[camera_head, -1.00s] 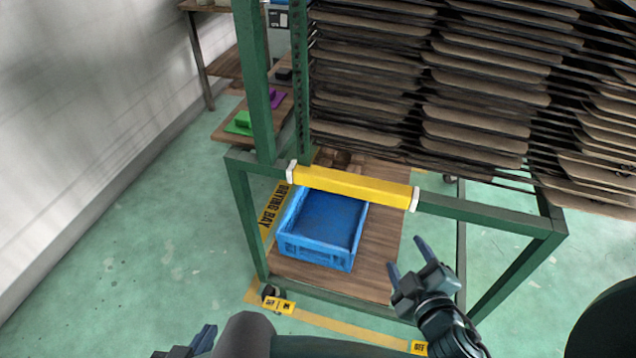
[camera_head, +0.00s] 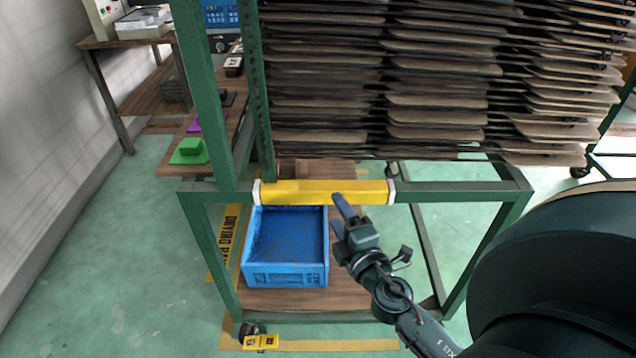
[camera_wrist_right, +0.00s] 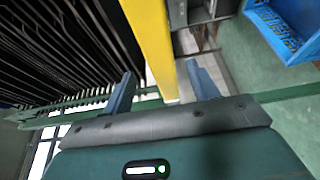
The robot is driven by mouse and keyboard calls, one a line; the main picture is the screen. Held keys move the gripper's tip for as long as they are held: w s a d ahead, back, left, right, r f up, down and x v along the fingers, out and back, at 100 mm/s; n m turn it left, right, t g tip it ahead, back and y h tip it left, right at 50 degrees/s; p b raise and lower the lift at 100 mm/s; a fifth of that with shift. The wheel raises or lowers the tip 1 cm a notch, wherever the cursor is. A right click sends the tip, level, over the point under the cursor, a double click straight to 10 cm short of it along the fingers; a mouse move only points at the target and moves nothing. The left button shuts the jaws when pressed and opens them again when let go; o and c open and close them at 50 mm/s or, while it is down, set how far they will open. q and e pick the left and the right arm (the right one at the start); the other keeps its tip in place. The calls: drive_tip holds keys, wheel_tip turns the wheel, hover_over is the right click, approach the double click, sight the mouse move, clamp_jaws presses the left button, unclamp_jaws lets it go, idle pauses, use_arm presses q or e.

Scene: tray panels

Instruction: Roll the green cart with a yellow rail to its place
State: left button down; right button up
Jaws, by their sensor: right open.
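The green cart (camera_head: 458,191) stands in front of me, its yellow rail (camera_head: 322,192) fixed across the front bar between white end caps. My right gripper (camera_head: 338,214) is open at the right half of the rail, on my side of it. In the right wrist view the yellow rail (camera_wrist_right: 150,45) runs between the two spread fingers of my gripper (camera_wrist_right: 160,74). The fingers are not closed on it, and I cannot tell whether they touch it. My left gripper is out of view.
The cart carries racks of brown trays (camera_head: 435,115) above and a blue crate (camera_head: 287,245) on its wooden lower shelf. Yellow floor tape reads "DRYING BAY" (camera_head: 228,238). Floor at the left is clear.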

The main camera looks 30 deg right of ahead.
sight(321, 187)
drive_tip(key=w, duration=0.3)
drive_tip(key=w+d+p, duration=0.1)
drive_tip(key=w, duration=0.5)
drive_tip(key=shift+w+d+p, duration=0.2)
drive_tip(key=shift+w+p, duration=0.1)
drive_tip(key=shift+w, duration=0.05)
clamp_jaws()
